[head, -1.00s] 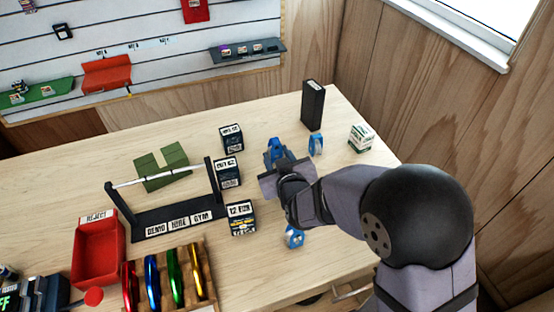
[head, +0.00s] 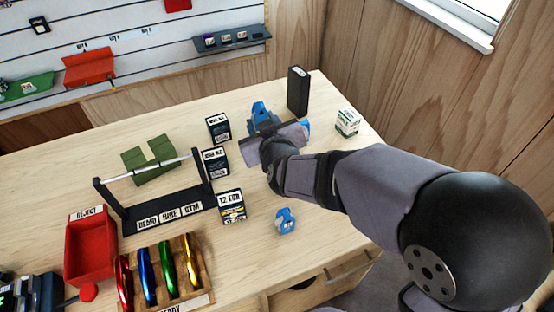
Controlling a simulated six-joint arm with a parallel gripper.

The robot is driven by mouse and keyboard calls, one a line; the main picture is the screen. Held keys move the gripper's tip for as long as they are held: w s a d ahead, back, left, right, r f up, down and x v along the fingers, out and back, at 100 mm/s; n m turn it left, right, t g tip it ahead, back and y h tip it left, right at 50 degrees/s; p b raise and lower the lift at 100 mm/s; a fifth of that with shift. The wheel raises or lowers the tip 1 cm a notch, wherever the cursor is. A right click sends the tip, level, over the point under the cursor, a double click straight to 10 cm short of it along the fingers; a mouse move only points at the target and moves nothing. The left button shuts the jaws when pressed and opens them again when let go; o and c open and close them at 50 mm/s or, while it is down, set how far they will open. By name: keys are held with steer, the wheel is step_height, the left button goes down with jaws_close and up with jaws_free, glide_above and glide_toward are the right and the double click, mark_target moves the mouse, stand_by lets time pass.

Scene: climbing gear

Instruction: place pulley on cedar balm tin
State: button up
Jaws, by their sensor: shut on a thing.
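My gripper (head: 265,128) is over the back part of the table, its fingers mostly hidden behind its own grey body. It is shut on a blue pulley (head: 260,111), whose upper part shows past the gripper. A second blue piece (head: 305,126) stands just right of the gripper and is partly hidden by it. A third blue and white piece (head: 285,222) stands nearer the front edge. A small white and green container (head: 347,122) stands to the right of the gripper, apart from it. Its label is too small to read, so I cannot tell whether it is the cedar balm tin.
A tall black box (head: 298,91) stands behind the gripper. Several dark labelled boxes (head: 231,206) stand to the left, beside a black rack (head: 165,212) and green blocks (head: 149,159). A red tray (head: 91,250) and coloured carabiners (head: 166,271) are at front left.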

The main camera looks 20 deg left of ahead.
mark_target(260, 120)
steer(key=shift+m+t+h, duration=0.4)
steer(key=shift+m+h, duration=0.2)
steer(key=p+v, duration=0.2)
steer(key=v, duration=0.1)
steer(key=p+v, duration=0.1)
steer(key=shift+s+a+r, duration=0.15)
steer(key=shift+s+r, duration=0.15)
steer(key=shift+r, duration=0.05)
steer(key=s+d+m+t+h+p, duration=0.1)
steer(key=s+d+m+h+p, duration=0.25)
steer(key=d, duration=0.25)
steer(key=shift+n+y, duration=0.45)
steer(key=shift+s+d+f+b, duration=0.1)
steer(key=shift+f+b, duration=0.1)
steer(key=shift+f, duration=2.1)
steer(key=shift+s+f+b, duration=0.15)
steer(key=shift+f+b, duration=0.05)
steer(key=shift+f, duration=2.1)
steer(key=shift+f, duration=0.2)
steer(key=o, duration=1.2)
steer(key=shift+c, duration=0.2)
steer(key=shift+r, duration=0.1)
